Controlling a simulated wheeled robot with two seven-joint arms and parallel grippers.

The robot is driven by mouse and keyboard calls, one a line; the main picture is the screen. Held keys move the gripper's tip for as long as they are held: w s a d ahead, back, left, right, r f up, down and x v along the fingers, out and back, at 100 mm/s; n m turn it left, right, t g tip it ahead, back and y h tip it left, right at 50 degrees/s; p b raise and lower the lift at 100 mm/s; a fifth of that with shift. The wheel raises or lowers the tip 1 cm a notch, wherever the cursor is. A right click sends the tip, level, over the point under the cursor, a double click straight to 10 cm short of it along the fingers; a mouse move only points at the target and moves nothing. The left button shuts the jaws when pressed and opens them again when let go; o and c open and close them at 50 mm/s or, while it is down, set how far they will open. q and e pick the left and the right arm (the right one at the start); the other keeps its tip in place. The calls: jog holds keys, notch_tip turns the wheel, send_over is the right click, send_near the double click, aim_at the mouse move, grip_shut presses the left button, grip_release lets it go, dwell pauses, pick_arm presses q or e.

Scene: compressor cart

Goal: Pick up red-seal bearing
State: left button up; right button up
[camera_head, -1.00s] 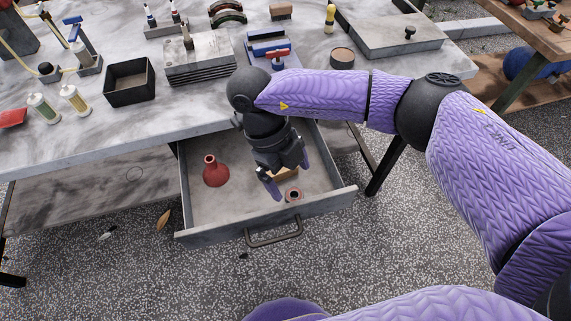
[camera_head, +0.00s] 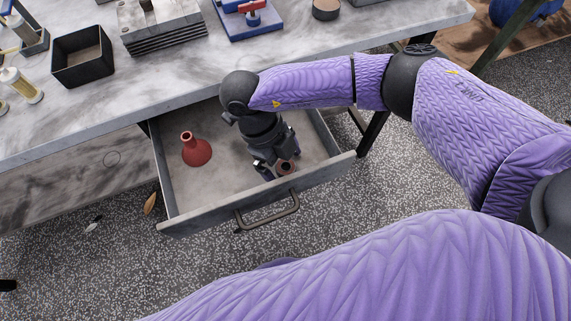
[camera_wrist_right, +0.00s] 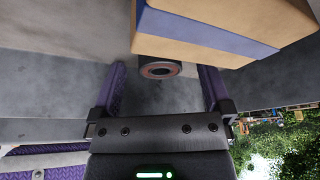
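The red-seal bearing (camera_head: 286,168) is a small ring with a reddish face and dark centre. It lies in the open drawer (camera_head: 195,207) near the front wall, partly hidden by my right gripper (camera_head: 279,163). In the right wrist view the bearing (camera_wrist_right: 160,70) shows between the two purple fingertips of my right gripper (camera_wrist_right: 162,76), with gaps at both sides. My right gripper is open and reaches down into the drawer. Whether the fingers are level with the bearing is hard to tell. My left gripper is out of view.
A tan box with a blue band (camera_wrist_right: 215,30) sits close to the bearing in the right wrist view. A red funnel-shaped piece (camera_head: 196,150) stands in the drawer's left part. The workbench edge (camera_head: 110,135) lies above the drawer, whose handle (camera_head: 268,213) projects in front.

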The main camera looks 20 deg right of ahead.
jog(key=c, duration=1.2)
grip_shut()
notch_tip(320, 180, up, 9)
jog(key=p, duration=0.4)
jog(key=m+y, duration=0.6)
jog(key=m, duration=1.1)
send_over(245, 180)
jog(key=f+b, duration=0.1)
jog(key=f, duration=0.2)
jog(key=f+b, duration=0.2)
jog(key=f, duration=0.1)
jog(key=f+b, duration=0.2)
jog(key=f, duration=0.1)
jog(key=shift+w+d+f, duration=0.1)
jog(key=shift+w+d, duration=0.2)
jog(key=shift+d, duration=0.1)
